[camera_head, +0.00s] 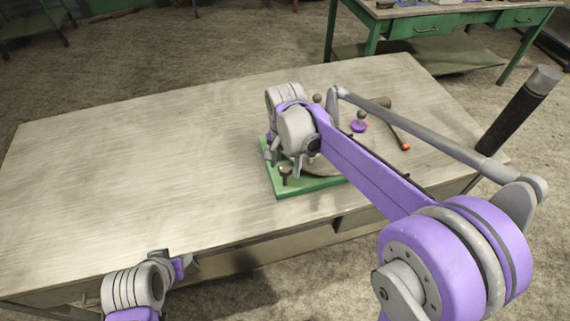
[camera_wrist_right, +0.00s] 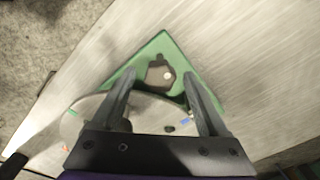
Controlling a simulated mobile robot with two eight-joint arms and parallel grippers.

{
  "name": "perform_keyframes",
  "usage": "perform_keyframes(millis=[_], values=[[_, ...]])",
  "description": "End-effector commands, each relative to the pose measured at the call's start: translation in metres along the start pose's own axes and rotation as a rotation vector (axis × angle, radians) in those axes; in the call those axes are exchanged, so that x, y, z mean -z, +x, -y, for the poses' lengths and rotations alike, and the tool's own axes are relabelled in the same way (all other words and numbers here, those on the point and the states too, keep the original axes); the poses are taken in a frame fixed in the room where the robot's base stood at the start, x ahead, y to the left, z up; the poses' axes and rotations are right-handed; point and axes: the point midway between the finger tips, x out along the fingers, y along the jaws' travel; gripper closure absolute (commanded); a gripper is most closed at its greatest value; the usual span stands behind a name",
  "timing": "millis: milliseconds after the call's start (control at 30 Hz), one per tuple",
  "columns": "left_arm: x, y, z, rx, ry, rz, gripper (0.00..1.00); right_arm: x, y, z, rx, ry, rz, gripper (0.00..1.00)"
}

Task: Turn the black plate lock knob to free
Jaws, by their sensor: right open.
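The black plate lock knob (camera_head: 284,172) stands at the near left corner of a green base plate (camera_head: 312,186). In the right wrist view the black knob (camera_wrist_right: 158,73) has a pale spot and sits on the plate's pointed green corner. My right gripper (camera_head: 285,160) is open above that corner. In the wrist view its fingertips (camera_wrist_right: 160,80) lie either side of the knob, with visible space on both sides; I cannot tell the height gap. My left gripper (camera_head: 184,264) is off the table's near left edge, away from the plate; its jaws are too small to judge.
A grey disc (camera_wrist_right: 150,108) with coloured marks lies on the green plate. A purple knob (camera_head: 359,126) and a dark rod with an orange tip (camera_head: 398,138) are behind my right arm. The table's left half (camera_head: 130,160) is clear. A green workbench (camera_head: 440,30) stands behind.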

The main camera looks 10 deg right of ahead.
Motion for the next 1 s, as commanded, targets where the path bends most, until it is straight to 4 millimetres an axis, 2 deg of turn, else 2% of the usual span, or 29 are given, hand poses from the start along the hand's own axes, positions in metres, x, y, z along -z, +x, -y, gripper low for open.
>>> perform_keyframes(millis=[267, 600, 700, 1000], values=[[0.0001, -0.0001, 0.0000, 0.000, 0.000, 0.000, 0.50, 0.0002, 0.0012, 0.0001, 0.000, 0.000, 0.000, 0.23], [0.0001, 0.0000, 0.0000, 0.000, 0.000, 0.000, 0.50, 0.0000, 0.0010, 0.0000, 0.000, 0.000, 0.000, 0.85], [0.0001, 0.0000, 0.0000, 0.000, 0.000, 0.000, 0.50, 0.0000, 0.0010, 0.0000, 0.000, 0.000, 0.000, 1.00], [-0.0008, 0.0006, 0.0000, 0.000, 0.000, 0.001, 0.50, -0.0001, 0.0011, 0.0000, 0.000, -0.026, 0.000, 1.00]])
